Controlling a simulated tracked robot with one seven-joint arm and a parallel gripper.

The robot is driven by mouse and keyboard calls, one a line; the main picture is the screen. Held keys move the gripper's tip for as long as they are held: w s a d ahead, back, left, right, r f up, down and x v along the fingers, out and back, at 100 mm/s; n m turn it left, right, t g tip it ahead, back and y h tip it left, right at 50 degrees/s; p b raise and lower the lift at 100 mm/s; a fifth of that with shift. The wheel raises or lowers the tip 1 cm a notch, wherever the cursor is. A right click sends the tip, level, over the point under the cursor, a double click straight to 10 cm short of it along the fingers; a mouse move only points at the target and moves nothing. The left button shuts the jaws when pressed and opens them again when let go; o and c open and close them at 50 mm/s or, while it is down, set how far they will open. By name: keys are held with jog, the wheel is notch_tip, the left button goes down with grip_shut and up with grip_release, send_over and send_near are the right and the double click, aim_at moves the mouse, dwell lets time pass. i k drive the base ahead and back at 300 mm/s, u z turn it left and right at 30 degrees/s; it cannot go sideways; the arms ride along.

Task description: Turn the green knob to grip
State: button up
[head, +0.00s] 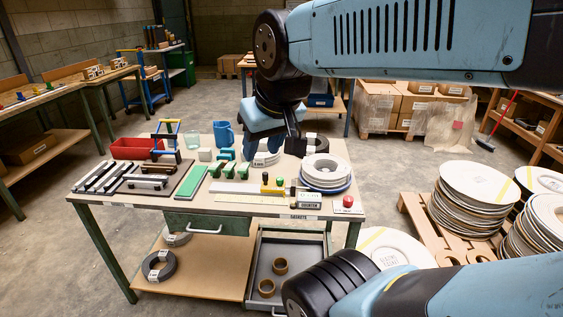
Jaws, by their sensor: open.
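Several small green-topped pieces (228,169) stand near the middle of the workbench (130,196). They are too small in the head view to tell which is the green knob or how it is turned. My gripper (276,142) hangs over the back right of the bench, to the right of these green pieces, and points down. It is open, with nothing visible between its fingers. It partly hides white rings behind it.
A red bin (137,148), a blue jug (224,134) and a glass beaker (193,140) stand at the back of the bench. Stacked white discs (325,171) and a red button (348,201) are at the right. An open drawer (290,247) juts out below.

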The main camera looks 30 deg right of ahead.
aim_at(280, 181)
jog(key=z, duration=0.1)
jog(key=i, duration=0.45)
jog(key=z, duration=0.4)
jog(key=k, duration=0.8)
jog(key=z, duration=0.2)
jog(key=i, duration=0.8)
jog(key=u, duration=0.1)
